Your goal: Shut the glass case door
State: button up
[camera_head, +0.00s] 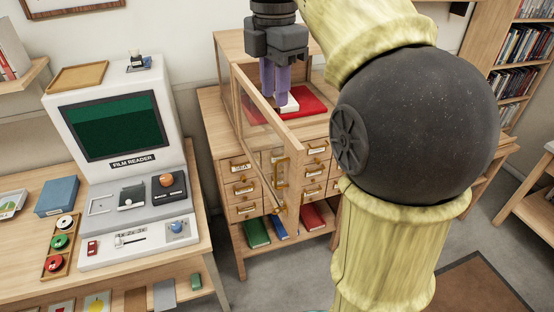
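The glass case (228,44) is a wooden-framed box on top of a drawer cabinet. Its glass door (268,119) stands open, swung out from the case's left side toward the camera. A brass handle (282,172) is near the door's free edge. My gripper (274,101) points down at the case, behind the door's top rail in the picture. Its purple fingers are close together above a red mat (314,103), beside a small white item (289,105). I cannot tell whether they touch it or are shut. My arm hides the case's right side.
The cabinet (240,168) has several small drawers and books on a low shelf. A film reader (130,160) stands on a desk at left. Bookshelves (520,60) are at right.

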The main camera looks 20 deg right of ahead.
notch_tip(320, 180, down, 17)
jog(key=shift+f, duration=0.2)
dwell(0.6)
grip_shut()
